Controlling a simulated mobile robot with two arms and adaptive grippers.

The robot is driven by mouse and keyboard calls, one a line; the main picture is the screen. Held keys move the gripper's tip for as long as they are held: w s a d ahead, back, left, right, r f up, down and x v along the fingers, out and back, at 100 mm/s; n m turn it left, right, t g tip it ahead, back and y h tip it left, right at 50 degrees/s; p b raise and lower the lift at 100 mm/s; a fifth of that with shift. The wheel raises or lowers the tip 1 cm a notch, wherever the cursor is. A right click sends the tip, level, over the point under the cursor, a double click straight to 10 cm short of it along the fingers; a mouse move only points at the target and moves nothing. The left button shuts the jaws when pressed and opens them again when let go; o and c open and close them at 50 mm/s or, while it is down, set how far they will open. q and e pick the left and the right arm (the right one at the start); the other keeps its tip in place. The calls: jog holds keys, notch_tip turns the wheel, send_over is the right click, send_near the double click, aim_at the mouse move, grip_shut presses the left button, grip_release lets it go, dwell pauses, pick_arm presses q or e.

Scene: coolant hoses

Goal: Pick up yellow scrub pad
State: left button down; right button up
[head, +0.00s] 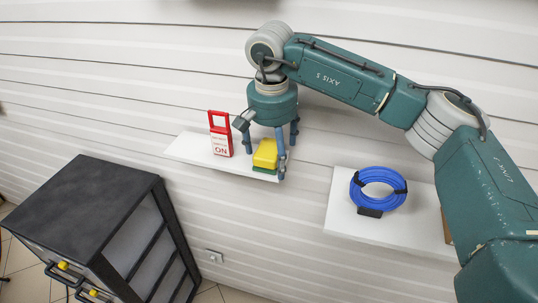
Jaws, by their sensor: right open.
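The yellow scrub pad (265,153), with a green lower layer, rests on the white wall shelf (195,150) near its right end. My right gripper (265,158) is directly above and around it, pointing down, with its fingers spread. The fingers reach down beside the pad; whether they touch it cannot be told. Part of the pad is hidden behind a finger. My left gripper is not in view.
A red and white tag (220,135) stands on the same shelf, just left of the pad. A second white shelf (345,215) at right holds a coiled blue hose (378,188). A dark drawer cabinet (85,205) stands at lower left.

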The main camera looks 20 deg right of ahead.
jog(key=shift+c, duration=0.3)
jog(key=c, duration=1.2)
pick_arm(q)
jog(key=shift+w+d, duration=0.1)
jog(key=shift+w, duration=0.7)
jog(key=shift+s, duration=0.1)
